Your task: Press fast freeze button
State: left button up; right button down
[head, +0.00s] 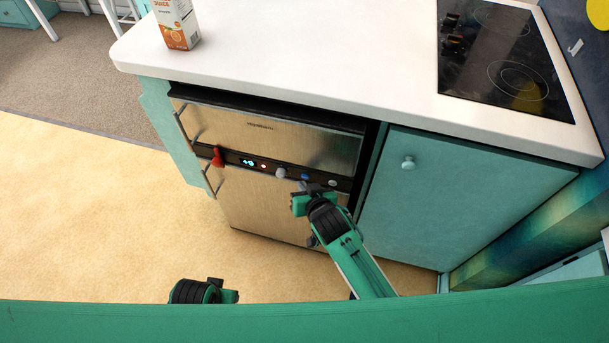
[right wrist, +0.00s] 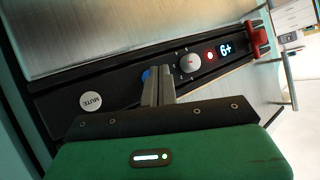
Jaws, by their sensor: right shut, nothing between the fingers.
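A black control panel (head: 232,158) runs between the two steel doors of the fridge (head: 262,208). In the right wrist view it carries a blue button (right wrist: 146,74), a grey knob (right wrist: 189,63), a red-lit button (right wrist: 210,55), a lit display (right wrist: 226,48) and a white button marked MUTE (right wrist: 90,101). No label reading fast freeze is legible. My right gripper (right wrist: 158,73) is shut and empty, its fingertips right at the blue button and partly covering it. Contact cannot be told. My left gripper (head: 215,290) is low in the head view, its fingers unclear.
A red part (head: 217,157) sits at the panel's left end, near the door handles. The white counter (head: 310,70) overhangs above, with a juice carton (head: 177,24) and a black cooktop (head: 505,60). A teal cabinet (head: 450,205) stands right of the fridge. Floor at left is clear.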

pick_arm(q)
jog(key=shift+w+p+v, duration=0.2)
jog(key=shift+p+v, duration=0.7)
pick_arm(e)
jog(key=s+a, duration=0.1)
jog(key=s, duration=0.4)
jog(key=shift+s+a, duration=0.4)
